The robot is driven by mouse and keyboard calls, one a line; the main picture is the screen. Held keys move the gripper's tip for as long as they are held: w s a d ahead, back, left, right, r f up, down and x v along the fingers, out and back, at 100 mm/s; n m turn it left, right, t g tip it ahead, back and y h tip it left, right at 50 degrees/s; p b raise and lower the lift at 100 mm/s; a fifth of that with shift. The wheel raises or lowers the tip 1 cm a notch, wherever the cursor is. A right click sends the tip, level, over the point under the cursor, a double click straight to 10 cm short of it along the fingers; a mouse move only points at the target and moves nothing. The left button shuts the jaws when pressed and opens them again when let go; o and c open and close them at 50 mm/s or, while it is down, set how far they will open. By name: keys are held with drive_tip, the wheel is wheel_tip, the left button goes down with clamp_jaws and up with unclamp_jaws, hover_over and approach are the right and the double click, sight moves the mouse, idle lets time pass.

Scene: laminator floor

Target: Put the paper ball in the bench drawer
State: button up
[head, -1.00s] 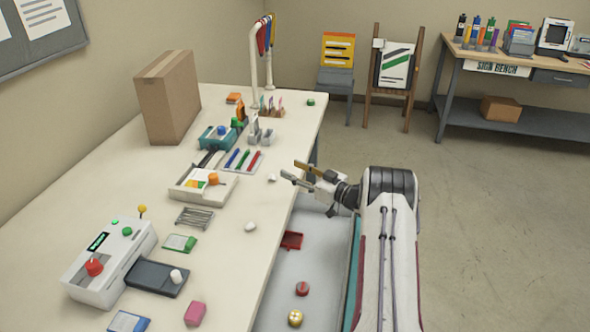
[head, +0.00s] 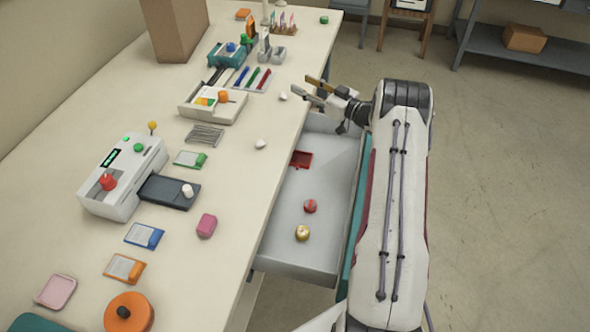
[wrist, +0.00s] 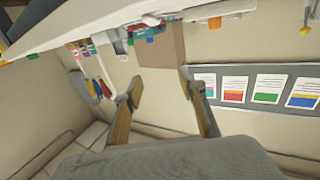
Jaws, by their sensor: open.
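Two small whitish lumps lie near the bench's right edge in the head view. The nearer one (head: 261,144) looks like crumpled paper, and the farther one (head: 283,96) is smaller; I cannot tell for sure which is the paper ball. The bench drawer (head: 285,248) is pulled out on the right side of the bench. It holds a red tray (head: 302,159), a red round thing (head: 310,206) and a gold round thing (head: 303,232). My gripper (head: 302,86) is open and empty beside the farther lump, near the bench edge. Its spread fingers also show in the wrist view (wrist: 165,90).
The bench top (head: 225,170) carries a cardboard box (head: 180,28), a white machine with a red knob (head: 122,175), a white tray of parts (head: 212,103) and a pink block (head: 206,225). My arm stands over the drawer's right side. Much of the drawer floor is bare.

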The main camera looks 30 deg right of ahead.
drive_tip(key=w+a+r+m+g+h, duration=0.1)
drive_tip(key=a+r+h, duration=0.15)
drive_tip(key=r, duration=0.55)
drive_tip(key=w+a+r+m+h, duration=0.15)
drive_tip(key=r+h, duration=0.25)
drive_tip(key=r, duration=0.5)
drive_tip(key=s+a+r+m+g+h, duration=0.2)
drive_tip(key=s+a+r+g+h, duration=0.1)
drive_tip(key=s+a+r, duration=0.5)
drive_tip(key=s+a+f+g+y, duration=0.1)
drive_tip(key=s+a, duration=0.6)
drive_tip(key=s, duration=0.7)
drive_tip(key=s+a+f+g+y, duration=0.1)
drive_tip(key=s+a+f+g, duration=0.3)
drive_tip(key=s, duration=1)
drive_tip(key=s+a+f+g+y, duration=0.1)
drive_tip(key=s+a+f+g, duration=0.1)
drive_tip(key=s+a, duration=0.8)
drive_tip(key=s, duration=0.5)
drive_tip(key=shift+f+n+y, duration=0.15)
drive_tip(key=shift+n+y, duration=0.2)
drive_tip(key=shift+d, duration=0.1)
